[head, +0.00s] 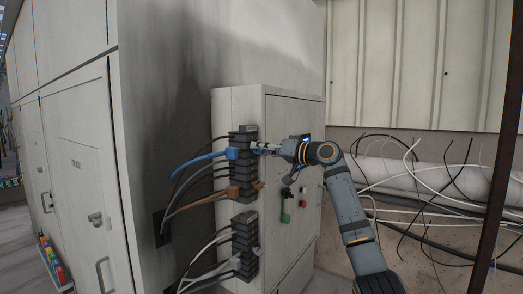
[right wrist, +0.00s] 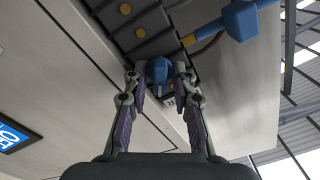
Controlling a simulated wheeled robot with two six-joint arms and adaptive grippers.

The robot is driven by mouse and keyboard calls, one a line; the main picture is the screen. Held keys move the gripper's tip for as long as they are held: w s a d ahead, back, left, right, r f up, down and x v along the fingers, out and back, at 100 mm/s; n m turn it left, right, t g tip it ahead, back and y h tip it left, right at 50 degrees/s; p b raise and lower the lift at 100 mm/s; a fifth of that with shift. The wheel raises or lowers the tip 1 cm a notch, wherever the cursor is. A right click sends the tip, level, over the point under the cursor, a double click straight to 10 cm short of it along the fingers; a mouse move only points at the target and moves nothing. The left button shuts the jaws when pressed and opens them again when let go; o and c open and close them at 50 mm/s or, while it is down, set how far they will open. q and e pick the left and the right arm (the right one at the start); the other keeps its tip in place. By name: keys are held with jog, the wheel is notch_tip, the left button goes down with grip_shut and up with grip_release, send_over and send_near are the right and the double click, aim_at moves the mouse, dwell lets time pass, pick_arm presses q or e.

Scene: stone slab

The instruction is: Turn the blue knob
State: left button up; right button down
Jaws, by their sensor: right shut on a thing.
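The blue knob (right wrist: 158,70) shows between my right fingertips in the right wrist view, next to a dark terminal block. My right gripper (right wrist: 158,82) has a finger on each side of it and is shut on it. In the head view my right gripper (head: 262,148) reaches in from the right to the front of the terminal block on the cabinet, and its fingers mostly hide the knob there. How far the knob is turned cannot be told. My left gripper is in neither view.
A blue plug (head: 232,153) with a blue cable sits on the left of the dark terminal block (head: 245,190). Brown and grey cables hang below. Loose cables run along the right wall.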

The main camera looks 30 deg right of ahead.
jog(key=m, duration=0.4)
jog(key=shift+f+m, duration=0.25)
jog(key=shift+m, duration=0.05)
jog(key=m, duration=0.4)
jog(key=shift+f+m, duration=0.1)
jog(key=shift+m, duration=0.2)
jog(key=c, duration=1.4)
grip_release()
